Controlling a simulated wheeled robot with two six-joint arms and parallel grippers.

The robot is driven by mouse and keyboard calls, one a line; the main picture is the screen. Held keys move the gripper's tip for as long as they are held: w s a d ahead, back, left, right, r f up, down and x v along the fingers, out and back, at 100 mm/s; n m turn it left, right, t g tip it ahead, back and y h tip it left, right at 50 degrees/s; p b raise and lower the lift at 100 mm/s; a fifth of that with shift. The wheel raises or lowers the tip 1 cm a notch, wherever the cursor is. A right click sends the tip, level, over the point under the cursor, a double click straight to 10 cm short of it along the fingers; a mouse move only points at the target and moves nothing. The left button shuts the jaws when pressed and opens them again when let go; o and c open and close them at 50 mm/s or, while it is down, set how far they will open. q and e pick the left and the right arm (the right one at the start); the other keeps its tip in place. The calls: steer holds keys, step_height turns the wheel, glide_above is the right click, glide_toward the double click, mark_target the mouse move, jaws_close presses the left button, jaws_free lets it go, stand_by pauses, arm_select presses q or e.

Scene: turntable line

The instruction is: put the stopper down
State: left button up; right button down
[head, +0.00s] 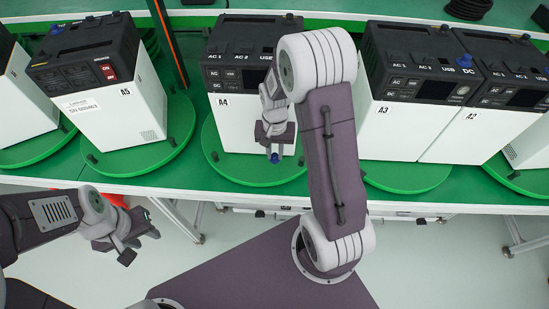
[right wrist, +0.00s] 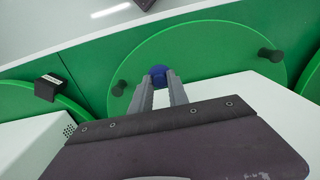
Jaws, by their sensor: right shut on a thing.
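My right gripper (head: 275,150) points down in front of the unit labelled A4 (head: 229,130). It is shut on a small blue stopper (head: 275,157). In the right wrist view the blue stopper (right wrist: 158,72) shows between the fingertips (right wrist: 160,84), over the green turntable (right wrist: 205,52). I cannot tell whether the stopper touches the turntable. My left gripper (head: 138,244) hangs low at the left, in front of the bench, with its fingers apart and nothing seen between them.
Black pegs stand on the turntable, one (right wrist: 118,88) left of the stopper and one (right wrist: 271,54) right. Units A5 (head: 118,115), A3 (head: 385,130) and A2 (head: 460,140) stand on neighbouring turntables. My right arm hides part of A4. Bare turntable shows in front of A4.

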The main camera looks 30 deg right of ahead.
mark_target(275, 154)
steer(key=shift+f, duration=2.1)
steer(key=c, duration=1.3)
jaws_free()
steer(key=shift+f, duration=0.1)
steer(key=shift+r, duration=0.35)
step_height(275, 154, up, 12)
steer(key=shift+f+p, duration=0.15)
steer(key=shift+p, duration=0.4)
steer(key=s+a+n, duration=0.2)
steer(key=s, duration=0.1)
steer(key=s+a+f+n, duration=0.1)
steer(key=s+a+n, duration=0.1)
steer(key=s, duration=0.2)
steer(key=s+a+n+t, duration=0.1)
steer(key=s+a+n, duration=0.1)
steer(key=s, duration=0.1)
steer(key=shift+s+f, duration=0.25)
steer(key=shift+f, duration=0.15)
